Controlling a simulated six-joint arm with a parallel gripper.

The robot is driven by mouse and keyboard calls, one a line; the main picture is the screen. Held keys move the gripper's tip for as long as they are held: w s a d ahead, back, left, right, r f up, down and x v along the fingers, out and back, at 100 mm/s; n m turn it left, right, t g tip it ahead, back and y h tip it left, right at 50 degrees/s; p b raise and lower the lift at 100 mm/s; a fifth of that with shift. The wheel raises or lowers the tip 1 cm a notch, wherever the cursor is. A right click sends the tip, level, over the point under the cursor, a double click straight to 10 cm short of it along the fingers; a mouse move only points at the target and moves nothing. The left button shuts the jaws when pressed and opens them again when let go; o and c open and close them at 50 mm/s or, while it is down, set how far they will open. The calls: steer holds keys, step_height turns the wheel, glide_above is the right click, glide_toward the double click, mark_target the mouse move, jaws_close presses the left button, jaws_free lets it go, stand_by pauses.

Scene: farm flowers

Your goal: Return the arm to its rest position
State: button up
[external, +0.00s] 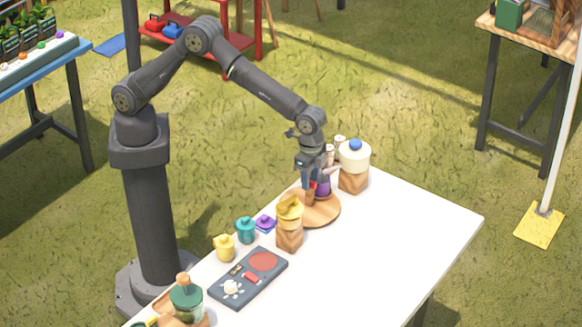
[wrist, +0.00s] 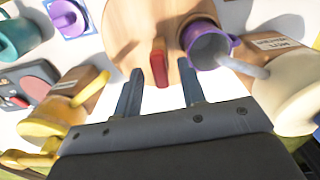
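My gripper (external: 309,192) is low over the round wooden board (external: 327,215) on the white table. In the wrist view its two fingers (wrist: 160,92) are apart, with nothing seen clamped between them. A red upright piece (wrist: 159,64) shows beyond the gap between the fingertips; I cannot tell what it belongs to. A purple cup (wrist: 208,47) stands on the board (wrist: 140,20), just right of the fingers. It also shows in the external view (external: 323,187), partly hidden by my gripper. My arm is stretched out from its column over the table.
A cream container with a blue knob (external: 355,155) stands behind the gripper. A yellow-topped container (external: 289,225), a teal pot (external: 245,230), a small yellow pot (external: 224,247) and a dark panel (external: 248,278) stand nearer. The table's right side (external: 410,225) is clear.

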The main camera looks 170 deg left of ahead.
steer(key=n, duration=0.4)
steer(key=shift+n, duration=2.2)
steer(key=shift+s+d+r, duration=0.1)
steer(key=shift+r, duration=0.45)
steer(key=s+d+r+m+t+y, duration=0.1)
steer(key=s+d+r+m+y, duration=0.2)
steer(key=r, duration=0.4)
steer(key=s+d+r+m+t, duration=0.2)
steer(key=r+m, duration=0.3)
steer(key=r, duration=0.3)
steer(key=x, duration=1.7)
steer(key=shift+w+a+f, duration=0.15)
steer(key=shift+w+a, duration=0.05)
steer(key=shift+w, duration=0.05)
